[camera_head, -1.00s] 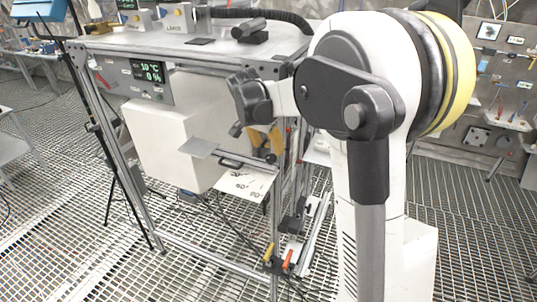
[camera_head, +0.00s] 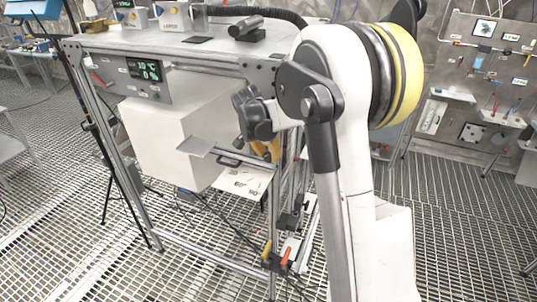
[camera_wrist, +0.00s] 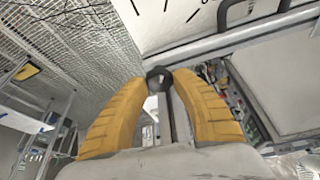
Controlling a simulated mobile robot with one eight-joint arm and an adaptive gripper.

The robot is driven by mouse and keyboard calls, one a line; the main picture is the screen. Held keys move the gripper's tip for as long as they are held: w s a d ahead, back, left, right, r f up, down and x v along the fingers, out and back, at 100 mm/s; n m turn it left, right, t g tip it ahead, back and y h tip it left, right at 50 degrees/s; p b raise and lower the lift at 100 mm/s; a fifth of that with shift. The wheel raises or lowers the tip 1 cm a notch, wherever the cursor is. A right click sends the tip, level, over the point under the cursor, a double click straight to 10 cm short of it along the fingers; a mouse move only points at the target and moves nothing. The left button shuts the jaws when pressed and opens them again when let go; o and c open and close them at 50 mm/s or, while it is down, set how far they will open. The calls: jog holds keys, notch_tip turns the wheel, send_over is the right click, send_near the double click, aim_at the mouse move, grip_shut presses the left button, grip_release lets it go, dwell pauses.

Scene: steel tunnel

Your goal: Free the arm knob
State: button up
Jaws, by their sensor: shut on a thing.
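My gripper (camera_head: 267,149) is at the right end of the steel frame, partly hidden behind frame posts and my arm in the head view. In the wrist view its two orange fingers (camera_wrist: 158,84) close around a small dark round knob (camera_wrist: 158,75). A slim metal bar runs close behind the knob. A white plate with dark angle marks (camera_head: 242,183) lies below and left of the gripper, beneath a flat metal piece with a dark handle (camera_head: 236,160). The plate also shows at the top of the wrist view (camera_wrist: 175,18). The knob itself is hidden in the head view.
The steel frame (camera_head: 165,238) carries a white box (camera_head: 160,140) and a green-lit display (camera_head: 145,70). Yellow and red-orange handles (camera_head: 286,257) sit low on the frame. A tripod stands at left. Grating floor is open at right, before a wall of tools (camera_head: 485,60).

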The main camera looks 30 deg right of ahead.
jog(key=shift+f+n, duration=0.1)
jog(key=shift+n, duration=0.2)
jog(key=n+t+y+b, duration=0.1)
jog(key=n+b, duration=0.1)
jog(key=n, duration=0.1)
jog(key=shift+s+b, duration=0.15)
jog(key=shift+b, duration=0.2)
jog(key=shift+n+t+y+b, duration=0.55)
jog(key=shift+n+b, duration=0.25)
jog(key=shift+n, duration=1.2)
jog(key=o, duration=1.2)
jog(key=v, duration=1.2)
